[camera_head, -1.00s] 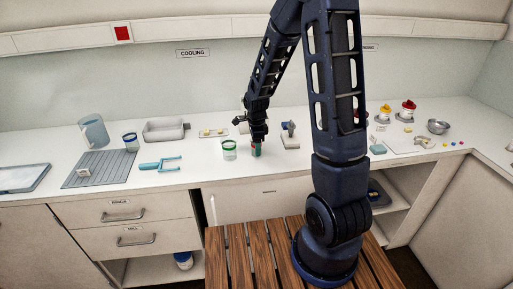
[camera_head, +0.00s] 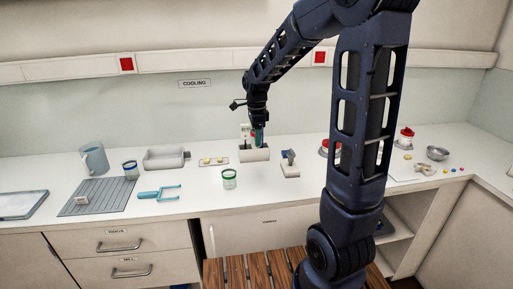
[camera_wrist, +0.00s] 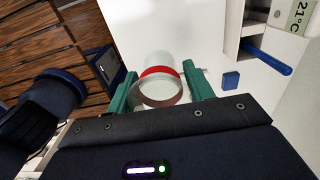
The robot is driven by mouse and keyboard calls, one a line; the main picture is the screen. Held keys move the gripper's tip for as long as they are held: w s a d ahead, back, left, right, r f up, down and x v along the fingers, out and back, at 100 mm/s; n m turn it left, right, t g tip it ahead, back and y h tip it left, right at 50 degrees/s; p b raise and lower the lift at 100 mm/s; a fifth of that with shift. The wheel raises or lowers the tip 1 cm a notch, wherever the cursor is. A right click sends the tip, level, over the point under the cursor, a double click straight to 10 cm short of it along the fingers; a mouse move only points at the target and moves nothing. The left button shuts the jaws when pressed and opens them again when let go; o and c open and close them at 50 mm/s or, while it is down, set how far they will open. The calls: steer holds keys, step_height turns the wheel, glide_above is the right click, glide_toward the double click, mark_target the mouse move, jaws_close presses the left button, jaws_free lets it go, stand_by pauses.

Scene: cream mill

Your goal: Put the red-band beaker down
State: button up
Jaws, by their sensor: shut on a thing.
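The red-band beaker (camera_wrist: 158,72) is a clear glass vessel with a red band, held between the two teal fingers of my gripper (camera_wrist: 162,84) in the wrist view. In the head view my gripper (camera_head: 259,138) is over the back of the counter, in front of or above a white box-like stand (camera_head: 254,154). The beaker is mostly hidden there by my fingers. Whether its base touches anything is unclear.
A green-band beaker (camera_head: 229,180) stands in front on the counter (camera_head: 195,205). A small tray (camera_head: 214,161) lies left of the stand, and a grey-blue device (camera_head: 289,165) stands to its right. A blue-band beaker (camera_head: 131,170) and a teal forked tool (camera_head: 160,193) are farther left.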

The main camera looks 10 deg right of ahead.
steer(key=shift+r, duration=0.35)
steer(key=shift+a+r, duration=0.2)
steer(key=shift+a, duration=0.1)
steer(key=a, duration=2.2)
step_height(320, 180, down, 20)
steer(key=shift+a+r, duration=0.15)
steer(key=o, duration=0.9)
steer(key=shift+o, duration=0.3)
